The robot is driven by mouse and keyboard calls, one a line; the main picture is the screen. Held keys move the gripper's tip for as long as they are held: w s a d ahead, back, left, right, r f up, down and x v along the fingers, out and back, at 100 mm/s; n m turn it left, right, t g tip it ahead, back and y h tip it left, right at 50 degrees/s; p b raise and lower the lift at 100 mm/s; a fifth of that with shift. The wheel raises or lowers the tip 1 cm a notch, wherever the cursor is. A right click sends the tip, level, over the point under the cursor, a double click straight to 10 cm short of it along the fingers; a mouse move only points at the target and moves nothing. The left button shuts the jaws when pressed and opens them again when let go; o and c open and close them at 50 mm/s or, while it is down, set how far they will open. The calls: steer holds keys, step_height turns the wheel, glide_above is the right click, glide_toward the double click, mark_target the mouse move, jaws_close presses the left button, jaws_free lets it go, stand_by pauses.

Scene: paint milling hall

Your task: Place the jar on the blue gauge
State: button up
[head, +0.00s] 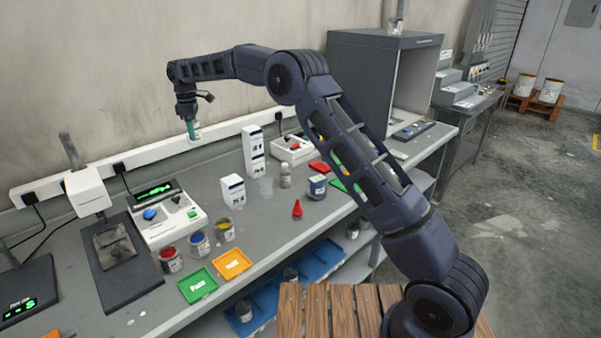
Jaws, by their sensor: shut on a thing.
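My gripper (187,115) is above the back of the grey bench, near the wall, pointing down. It is shut on a small teal object (193,128) with a pale lower end; at this size I cannot tell whether it is a jar. Open jars with red (170,262), blue (199,245) and yellow (226,231) contents stand left of centre on the bench. A dark blue jar (317,188) with a white label stands farther right. A small blue piece (150,214) sits on a white device (168,222); I cannot tell whether it is the blue gauge.
Green (197,286) and orange (232,264) trays lie at the bench's front edge. White boxes (253,150) (232,191), a clear cup (265,187) and a red cone-shaped item (297,209) stand mid-bench. A grey cabinet (375,45) stands at the right. Blue bins (318,261) sit below.

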steer(key=w+d+r, duration=0.3)
steer(key=d+r, duration=0.1)
steer(key=d, duration=0.8)
step_height(320, 180, up, 4)
steer(key=n, duration=0.1)
glide_above(318, 178)
step_height(318, 178, down, 20)
steer(key=shift+f, duration=0.1)
steer(key=o, duration=1)
steer(key=shift+o, duration=0.2)
